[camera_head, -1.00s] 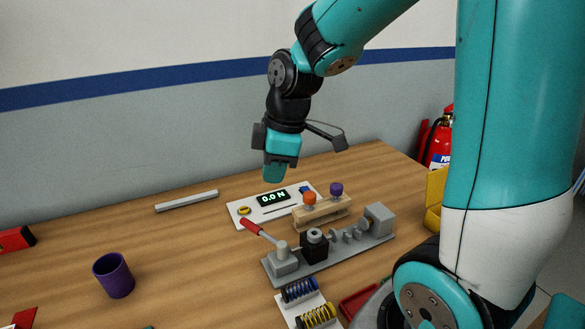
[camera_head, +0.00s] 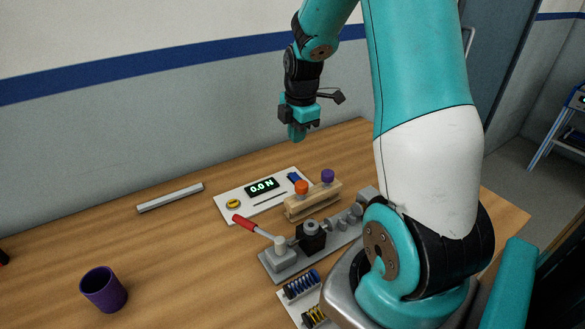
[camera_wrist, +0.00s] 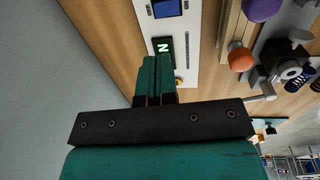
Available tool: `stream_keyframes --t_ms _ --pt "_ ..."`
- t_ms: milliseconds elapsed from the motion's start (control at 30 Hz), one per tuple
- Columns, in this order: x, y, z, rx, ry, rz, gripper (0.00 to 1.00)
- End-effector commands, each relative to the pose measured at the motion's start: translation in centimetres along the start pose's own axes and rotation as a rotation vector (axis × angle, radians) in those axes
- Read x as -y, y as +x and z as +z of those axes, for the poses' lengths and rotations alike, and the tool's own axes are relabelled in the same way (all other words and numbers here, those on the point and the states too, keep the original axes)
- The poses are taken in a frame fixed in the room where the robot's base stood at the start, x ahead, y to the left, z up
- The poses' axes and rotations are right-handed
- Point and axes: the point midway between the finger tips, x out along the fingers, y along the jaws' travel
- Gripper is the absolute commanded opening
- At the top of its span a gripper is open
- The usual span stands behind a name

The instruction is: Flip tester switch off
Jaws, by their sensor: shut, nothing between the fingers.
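The tester panel (camera_head: 226,192) is a white plate flat on the table, with a lit display (camera_head: 262,188) reading 0.0 N. A blue part (camera_head: 293,177) sits at its far right end and a yellow round part (camera_head: 233,204) at its near left end. I cannot tell which of these parts is the switch, or its position. The wrist view also shows the panel (camera_wrist: 146,22), the blue part (camera_wrist: 167,8) and the display (camera_wrist: 164,46). My gripper (camera_head: 297,137) is shut and empty, above and behind the panel's right end. Its fingers (camera_wrist: 156,62) partly cover the panel's yellow end.
A wooden block (camera_head: 311,201) with orange and purple knobs stands in front of the panel. Nearer is a grey fixture (camera_head: 283,264) with a red-handled lever (camera_head: 252,226). A purple cup (camera_head: 103,290) and a grey bar (camera_head: 170,197) are at left. The wall is behind.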

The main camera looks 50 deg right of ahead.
Motion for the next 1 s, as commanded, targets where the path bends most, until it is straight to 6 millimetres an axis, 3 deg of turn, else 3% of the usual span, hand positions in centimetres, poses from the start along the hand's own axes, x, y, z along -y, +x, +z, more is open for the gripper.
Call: stream_keyframes --t_ms 300,500,700,1000 --pt "0.1 6.7 -0.3 -0.002 -0.003 -0.006 0.0" --pt "0.1 10.1 -0.3 -0.002 -0.003 -0.005 0.0" --pt "0.0 11.7 -0.3 -0.001 -0.003 -0.002 0.0" --pt "0.0 12.0 -0.3 0.0 -0.003 0.0 0.0"
